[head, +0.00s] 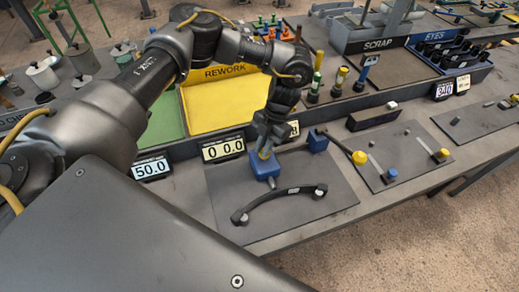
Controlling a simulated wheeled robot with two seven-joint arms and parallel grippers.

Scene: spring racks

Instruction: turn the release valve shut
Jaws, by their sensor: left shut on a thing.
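My left gripper (266,146) points down over a blue block (262,168) on a dark plate at the front of the bench. It is shut on a small yellowish part at the top of this block, which looks like the release valve. The fingers hide most of that part, so how far it is turned cannot be told. A short grey stub sticks out of the block toward a black curved handle (285,199) lying on the same plate. My right gripper is not in view.
A second blue block (318,141) joins a dark bar ending in a yellow knob (359,158). Displays reading 50.0 (152,167) and 0 0.0 (223,148) stand behind the plate. A yellow REWORK tray (215,105) is farther back. The plate's front right is clear.

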